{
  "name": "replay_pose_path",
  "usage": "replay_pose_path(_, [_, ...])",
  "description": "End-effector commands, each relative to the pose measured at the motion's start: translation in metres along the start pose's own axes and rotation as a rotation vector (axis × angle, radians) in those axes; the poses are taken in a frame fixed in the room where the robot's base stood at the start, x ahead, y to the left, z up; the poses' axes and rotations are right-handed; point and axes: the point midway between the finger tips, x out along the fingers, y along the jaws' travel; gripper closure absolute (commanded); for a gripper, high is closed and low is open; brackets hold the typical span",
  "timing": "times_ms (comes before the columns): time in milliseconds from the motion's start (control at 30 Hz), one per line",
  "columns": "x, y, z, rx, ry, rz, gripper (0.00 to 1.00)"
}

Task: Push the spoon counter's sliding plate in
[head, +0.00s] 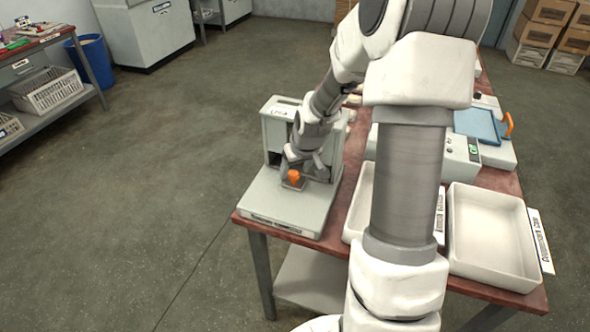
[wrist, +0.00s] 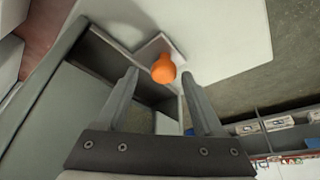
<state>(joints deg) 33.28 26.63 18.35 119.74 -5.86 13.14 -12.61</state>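The spoon counter (head: 285,214) is a pale grey machine at the left end of the red-topped table. Its sliding plate (wrist: 152,50) is a small light plate with an orange knob (head: 293,175) on top, at the front of the dark opening in the housing. The knob also shows in the wrist view (wrist: 163,68). My gripper (head: 305,164) is directly at the knob, with its fingers pointing down toward the base. In the wrist view my gripper's fingers (wrist: 160,75) are apart, with the knob between or just beyond the tips. Contact cannot be told. My gripper hides part of the opening.
A white tray (head: 493,240) stands at the table's front right, and another tray (head: 359,208) is partly behind my arm. A second machine (head: 497,153) with a blue tray (head: 477,124) and orange handle stands behind them. Floor left of the table is clear.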

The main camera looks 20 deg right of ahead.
Motion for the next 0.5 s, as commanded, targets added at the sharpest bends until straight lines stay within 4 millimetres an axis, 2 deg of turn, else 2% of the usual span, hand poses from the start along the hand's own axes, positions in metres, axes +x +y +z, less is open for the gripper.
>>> replay_pose_path(267, [-0.005, -0.001, 0.0, 0.0, -0.001, -0.001, 0.31])
replay_pose_path(367, [-0.017, 0.0, -0.001, 0.0, 0.001, 0.0, 0.31])
replay_pose_path(500, [-0.046, 0.001, -0.001, 0.001, 0.002, 0.002, 0.31])
